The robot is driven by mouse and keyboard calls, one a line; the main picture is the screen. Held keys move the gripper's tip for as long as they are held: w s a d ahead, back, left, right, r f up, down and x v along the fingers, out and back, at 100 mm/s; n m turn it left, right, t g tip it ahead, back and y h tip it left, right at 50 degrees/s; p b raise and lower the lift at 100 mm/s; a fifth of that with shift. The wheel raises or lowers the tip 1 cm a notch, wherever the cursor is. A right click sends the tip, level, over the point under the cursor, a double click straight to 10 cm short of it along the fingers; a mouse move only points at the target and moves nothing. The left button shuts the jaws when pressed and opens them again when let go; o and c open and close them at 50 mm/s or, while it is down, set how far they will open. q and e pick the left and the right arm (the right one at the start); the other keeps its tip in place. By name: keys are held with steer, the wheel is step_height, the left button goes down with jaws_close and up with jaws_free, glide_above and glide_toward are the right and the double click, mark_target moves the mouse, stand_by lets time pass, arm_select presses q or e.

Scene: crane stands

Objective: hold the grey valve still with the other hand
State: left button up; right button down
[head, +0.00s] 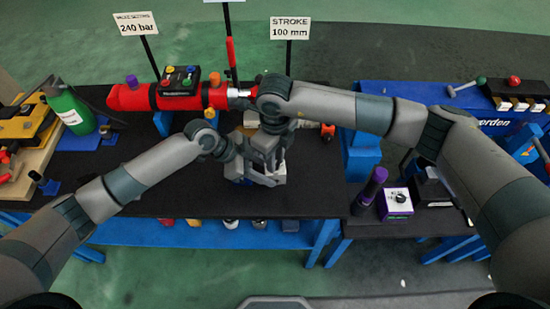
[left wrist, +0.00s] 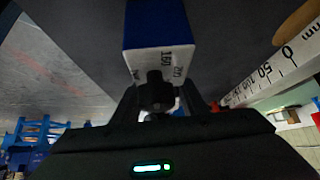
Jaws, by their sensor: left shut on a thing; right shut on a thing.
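The grey valve (head: 276,177) stands on the dark bench in the head view, mostly covered by my grippers. In the left wrist view a pale block with a blue end (left wrist: 160,28) shows dial marks 150 and 200 and a black knob (left wrist: 156,91); it looks like the valve. My left gripper (head: 250,172) reaches it from the left, and its fingers close around the knob. My right gripper (head: 270,147) comes down from above, shut at the valve's body; its exact contact is hidden.
The bench front is clear.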

steer(key=m, duration=0.6)
steer(key=shift+m, duration=0.3)
stand_by(0.4)
steer(key=c, duration=1.5)
jaws_free()
steer(key=shift+c, duration=0.2)
steer(key=shift+r, duration=0.15)
step_height(320, 180, up, 12)
